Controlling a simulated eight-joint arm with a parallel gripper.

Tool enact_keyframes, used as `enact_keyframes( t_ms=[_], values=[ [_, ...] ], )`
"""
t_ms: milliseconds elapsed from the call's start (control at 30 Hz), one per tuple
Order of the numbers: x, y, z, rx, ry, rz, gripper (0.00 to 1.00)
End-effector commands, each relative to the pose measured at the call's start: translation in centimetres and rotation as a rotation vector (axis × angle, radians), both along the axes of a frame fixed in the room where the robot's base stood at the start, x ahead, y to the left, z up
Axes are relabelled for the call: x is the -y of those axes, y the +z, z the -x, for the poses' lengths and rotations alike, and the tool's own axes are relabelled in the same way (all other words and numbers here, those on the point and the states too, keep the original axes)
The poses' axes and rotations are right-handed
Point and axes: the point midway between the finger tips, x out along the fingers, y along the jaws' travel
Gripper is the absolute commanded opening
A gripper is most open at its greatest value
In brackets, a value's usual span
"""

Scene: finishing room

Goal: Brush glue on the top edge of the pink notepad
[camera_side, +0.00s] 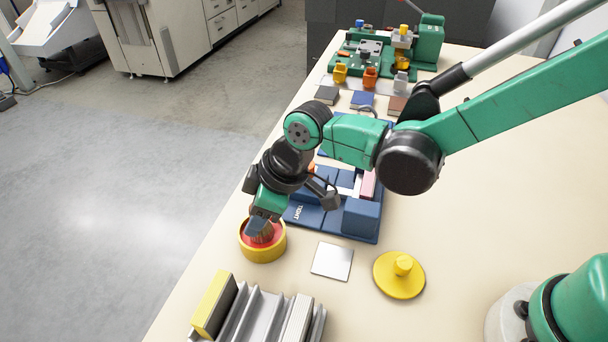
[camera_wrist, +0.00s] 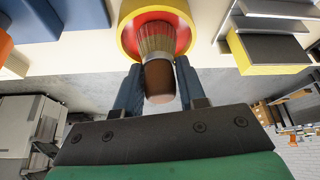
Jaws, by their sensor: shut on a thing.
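My gripper (camera_side: 259,224) is shut on the brown handle of a brush (camera_wrist: 158,50), seen between the blue fingers in the wrist view (camera_wrist: 157,75). The bristles are over or in a yellow glue pot (camera_side: 264,252) with a red inside; I cannot tell how deep they reach. The pot also shows in the wrist view (camera_wrist: 128,38). The pink notepad (camera_side: 368,184) is in a blue clamping jig (camera_side: 361,219), behind and right of my gripper in the side view. My arm hides part of the jig and notepad.
A square metallic plate (camera_side: 332,261) and a yellow disc with a knob (camera_side: 400,275) lie right of the pot. A grey slotted rack (camera_side: 255,315) holding a yellow-edged block (camera_side: 213,304) stands in front. Small blocks and a green machine (camera_side: 428,40) are at the back.

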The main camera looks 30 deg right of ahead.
Motion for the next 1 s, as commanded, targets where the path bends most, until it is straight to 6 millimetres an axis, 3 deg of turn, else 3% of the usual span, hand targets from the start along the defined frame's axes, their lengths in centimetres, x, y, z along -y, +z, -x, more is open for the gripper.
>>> enact_keyframes(
  t_ms=[267,1000],
  values=[
    [0.1,0.4,0.0,-0.002,0.0,0.005,0.0],
    [0.0,6.7,0.0,-0.001,0.0,0.002,0.0]
  ],
)
